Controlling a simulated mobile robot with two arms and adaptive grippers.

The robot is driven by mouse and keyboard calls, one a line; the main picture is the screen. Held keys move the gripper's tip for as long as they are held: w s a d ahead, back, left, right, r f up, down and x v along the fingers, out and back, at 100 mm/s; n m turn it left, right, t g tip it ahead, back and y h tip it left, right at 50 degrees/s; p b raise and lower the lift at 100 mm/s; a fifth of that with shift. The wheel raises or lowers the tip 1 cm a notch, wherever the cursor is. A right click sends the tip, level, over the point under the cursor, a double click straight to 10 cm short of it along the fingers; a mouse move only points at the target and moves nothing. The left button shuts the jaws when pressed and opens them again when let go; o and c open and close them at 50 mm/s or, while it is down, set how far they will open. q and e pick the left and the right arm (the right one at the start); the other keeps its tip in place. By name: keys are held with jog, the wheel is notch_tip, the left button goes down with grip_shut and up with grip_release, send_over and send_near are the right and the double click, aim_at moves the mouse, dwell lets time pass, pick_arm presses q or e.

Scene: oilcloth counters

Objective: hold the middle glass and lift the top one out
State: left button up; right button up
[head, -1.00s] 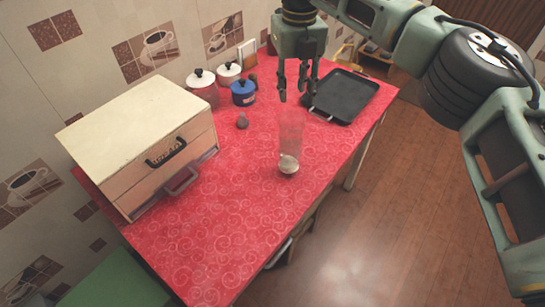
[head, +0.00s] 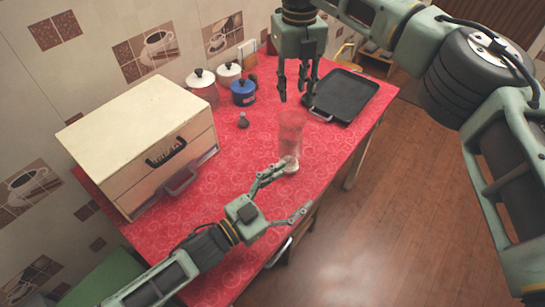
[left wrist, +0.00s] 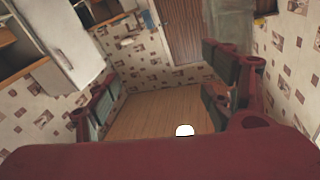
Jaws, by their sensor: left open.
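The glasses show in the head view as one tall, clear, upright stack (head: 291,130) on the red counter, with a pale base. I cannot tell the top, middle and bottom glasses apart. My left gripper (head: 291,189) is open and empty, low over the counter on the near side of the stack. One finger reaches close to the stack's base; I cannot tell if it touches. My right gripper (head: 296,101) hangs fingers down just above the stack's top, with a gap between its fingers and nothing seen in them. The left wrist view shows my left fingers (left wrist: 163,95) spread apart, but no glass.
A cream drawer box (head: 140,145) stands at the left of the counter. A black tray (head: 345,95) lies behind and right of the stack. The front left counter is mostly clear.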

aim_at(284, 147)
pick_arm(q)
jog(key=w+a+n+y, duration=0.1)
jog(key=w, duration=0.2)
jog(key=w+a+n+t+y, duration=0.1)
jog(key=w+a+n, duration=0.1)
jog(key=w, duration=0.1)
jog(key=w+a+n+t+y, duration=0.1)
jog(key=w+n, duration=0.1)
jog(key=shift+w+a+r+y, duration=0.2)
jog(key=shift+w+a+y, duration=0.1)
jog(key=shift+w+a, duration=0.1)
jog(key=shift+w+d, duration=0.1)
jog(key=shift+w, duration=0.25)
jog(key=shift+x, duration=3.55)
jog(key=shift+r, duration=0.1)
jog(key=shift+c, duration=0.5)
jog(key=c, duration=1.3)
